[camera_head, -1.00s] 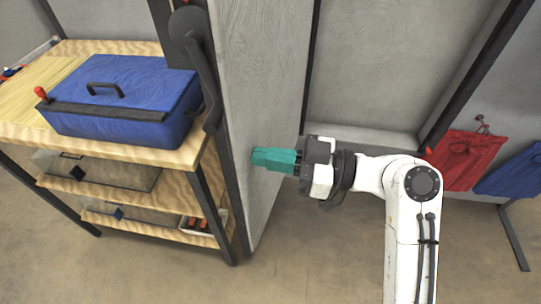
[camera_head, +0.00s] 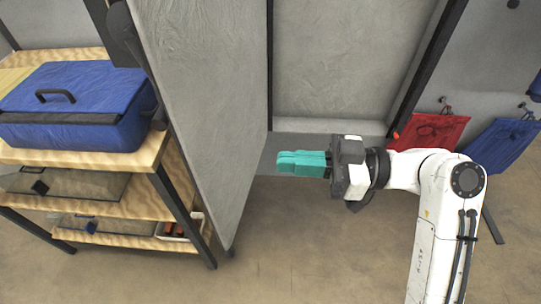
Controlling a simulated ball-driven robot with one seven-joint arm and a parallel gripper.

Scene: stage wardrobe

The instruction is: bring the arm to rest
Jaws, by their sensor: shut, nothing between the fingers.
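My gripper (camera_head: 282,162) has teal fingers that are shut with nothing between them. It is held out level in the air and points left, in front of the open grey door panel and the lower part of the wardrobe opening. My white arm (camera_head: 440,190) reaches in from the lower right and bends at the elbow. I see a gap between the fingertips and the door panel (camera_head: 205,110) in the picture, though the depth is hard to judge.
A wooden shelf unit (camera_head: 110,200) with a blue lidded box (camera_head: 85,105) stands at the left. A red cloth (camera_head: 430,132) and a blue cloth (camera_head: 497,145) hang at the right, behind my arm. The floor (camera_head: 310,250) below the gripper is clear.

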